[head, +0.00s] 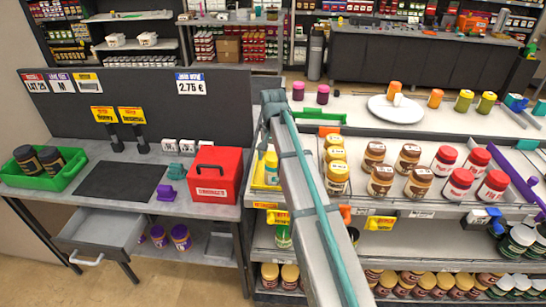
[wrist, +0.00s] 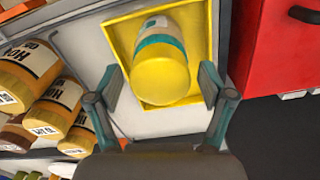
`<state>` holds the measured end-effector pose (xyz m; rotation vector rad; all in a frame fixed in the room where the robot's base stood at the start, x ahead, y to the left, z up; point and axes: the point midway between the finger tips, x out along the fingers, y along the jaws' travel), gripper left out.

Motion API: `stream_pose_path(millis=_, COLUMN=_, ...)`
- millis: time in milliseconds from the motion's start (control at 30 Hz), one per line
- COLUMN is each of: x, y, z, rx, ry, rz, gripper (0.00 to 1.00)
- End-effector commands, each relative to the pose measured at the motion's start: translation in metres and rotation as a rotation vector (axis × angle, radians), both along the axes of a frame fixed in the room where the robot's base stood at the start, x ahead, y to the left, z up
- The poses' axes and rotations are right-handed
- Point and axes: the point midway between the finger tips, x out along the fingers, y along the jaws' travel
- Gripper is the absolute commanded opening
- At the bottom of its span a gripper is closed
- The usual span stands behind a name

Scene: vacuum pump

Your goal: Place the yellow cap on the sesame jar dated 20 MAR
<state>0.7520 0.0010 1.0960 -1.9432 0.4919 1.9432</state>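In the wrist view a rounded yellow cap (wrist: 161,78) tops a container with teal and white bands (wrist: 160,35). It stands in a square yellow tray (wrist: 118,28). My gripper (wrist: 160,86) is open, with one finger on each side of the cap; I cannot tell whether they touch it. In the head view the banded container (head: 271,172) shows left of my arm, and my fingertips are not clear. Brown-labelled jars (head: 373,156) stand on the shelf to the right. No jar marked sesame or 20 MAR can be read.
A red box (head: 215,172) stands close to the left of the tray. Honey jars (wrist: 58,98) stand close by on the other side. Red-lidded jars (head: 459,183) are farther right.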

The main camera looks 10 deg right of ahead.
Motion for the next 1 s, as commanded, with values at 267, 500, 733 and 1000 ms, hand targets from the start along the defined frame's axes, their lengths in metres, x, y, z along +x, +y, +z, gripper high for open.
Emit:
stream_pose_path(millis=267, x=0.0, y=0.0, z=0.0, rx=0.0, ry=0.0, rz=0.0, gripper=0.85)
stream_pose_path(millis=500, x=0.001, y=0.0, z=0.012, rx=0.0, ry=-0.001, rz=0.0, gripper=0.85)
stream_pose_path(millis=733, x=0.002, y=0.0, z=0.047, rx=0.0, ry=-0.002, rz=0.0, gripper=0.85)
stream_pose_path(millis=1000, x=0.002, y=0.0, z=0.094, rx=0.0, ry=-0.002, rz=0.0, gripper=0.85)
